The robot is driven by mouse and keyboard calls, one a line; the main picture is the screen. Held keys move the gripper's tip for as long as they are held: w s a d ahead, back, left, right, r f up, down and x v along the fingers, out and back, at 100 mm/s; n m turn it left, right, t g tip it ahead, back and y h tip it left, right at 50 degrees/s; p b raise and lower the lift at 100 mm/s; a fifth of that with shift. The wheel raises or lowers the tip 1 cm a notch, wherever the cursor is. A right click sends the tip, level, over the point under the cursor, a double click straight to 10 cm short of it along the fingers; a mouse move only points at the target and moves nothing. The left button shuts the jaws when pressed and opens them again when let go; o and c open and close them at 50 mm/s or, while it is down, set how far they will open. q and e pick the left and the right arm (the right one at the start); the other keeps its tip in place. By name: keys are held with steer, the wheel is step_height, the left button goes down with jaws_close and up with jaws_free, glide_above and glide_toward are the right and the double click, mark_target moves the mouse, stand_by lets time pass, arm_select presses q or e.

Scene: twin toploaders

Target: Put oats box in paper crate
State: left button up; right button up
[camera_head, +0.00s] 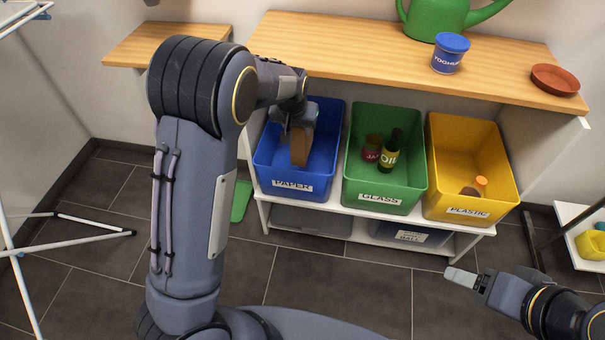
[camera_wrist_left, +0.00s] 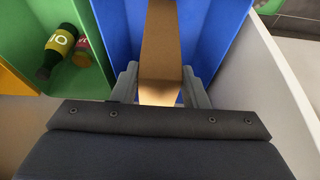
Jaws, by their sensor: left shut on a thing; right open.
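The oats box (camera_head: 299,147) is a brown carton, seen narrow side on, inside the blue paper crate (camera_head: 291,188). My left gripper (camera_head: 299,126) reaches down into this crate and is shut on the box's upper part. In the left wrist view the box (camera_wrist_left: 161,45) stands between the two fingers of my left gripper (camera_wrist_left: 160,88), with blue crate walls (camera_wrist_left: 216,35) on both sides. I cannot tell whether the box touches the crate floor. My right gripper (camera_head: 462,279) is open and empty above the floor at the lower right.
A green glass crate (camera_head: 384,197) with a bottle (camera_head: 390,150) and a jar stands right of the paper crate. A yellow plastic crate (camera_head: 462,210) follows. The wooden shelf (camera_head: 350,50) above holds a yoghurt tub (camera_head: 450,54), a watering can and a saucer.

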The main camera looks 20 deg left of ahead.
mark_target(296, 152)
arm_select(q)
steer(key=shift+n, duration=0.3)
steer(key=w+f+b, duration=0.1)
steer(key=w+a+f+b, duration=0.1)
steer(key=f+b, duration=0.1)
steer(key=w+f+b, duration=0.1)
steer(key=b, duration=0.1)
steer(key=shift+w+a+f, duration=0.25)
steer(key=shift+f, duration=0.05)
step_height(296, 152, down, 10)
steer(key=b, duration=0.3)
steer(key=shift+r+b, duration=0.2)
steer(key=shift+b, duration=0.1)
arm_select(e)
step_height(296, 152, down, 11)
steer(key=shift+w+r, duration=0.2)
steer(key=shift+w, duration=0.05)
steer(key=shift+d, duration=0.1)
arm_select(q)
steer(key=shift+f, duration=0.2)
steer(key=o, duration=1)
steer(key=shift+r, duration=0.1)
steer(key=shift+o, duration=0.2)
